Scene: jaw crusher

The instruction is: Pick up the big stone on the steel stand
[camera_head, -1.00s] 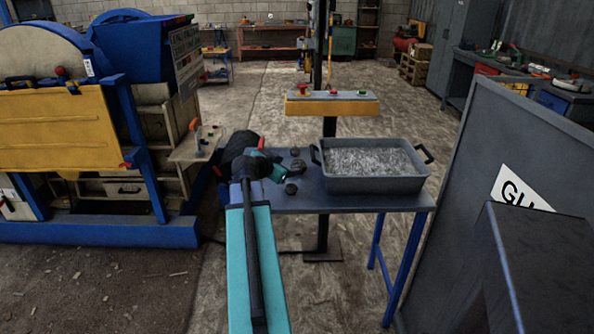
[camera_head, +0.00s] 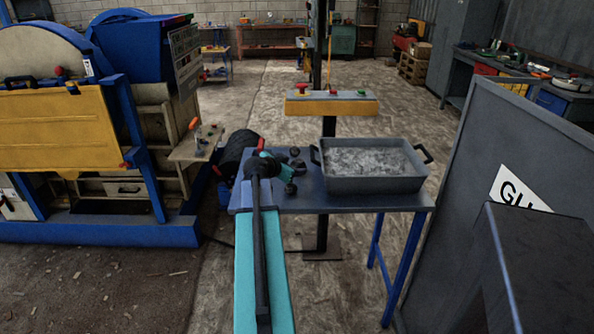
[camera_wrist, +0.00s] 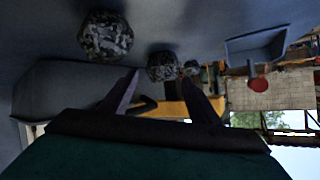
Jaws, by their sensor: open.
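The steel stand (camera_head: 345,203) is a dark table on blue legs. Several dark stones lie on it left of the tray: a near stone (camera_head: 291,189), a middle stone (camera_head: 298,164) and a far stone (camera_head: 295,152). In the wrist view, which looks upside down, one stone (camera_wrist: 105,36) looks largest and nearest, off to the left of the fingers. Another stone (camera_wrist: 162,66) shows between the fingertips but beyond them, with a smaller one (camera_wrist: 191,68) behind. I cannot tell surely which is biggest. My gripper (camera_wrist: 160,88) is open and empty, low over the stand's left part (camera_head: 286,172).
A grey tray (camera_head: 372,185) of pale gravel fills the stand's right part. A yellow control box (camera_head: 332,107) on a post stands behind. The blue and yellow crusher (camera_head: 60,125) is at left, a grey panel (camera_head: 490,150) at right. A dark wheel-like part (camera_head: 237,150) sits beside the stand's left end.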

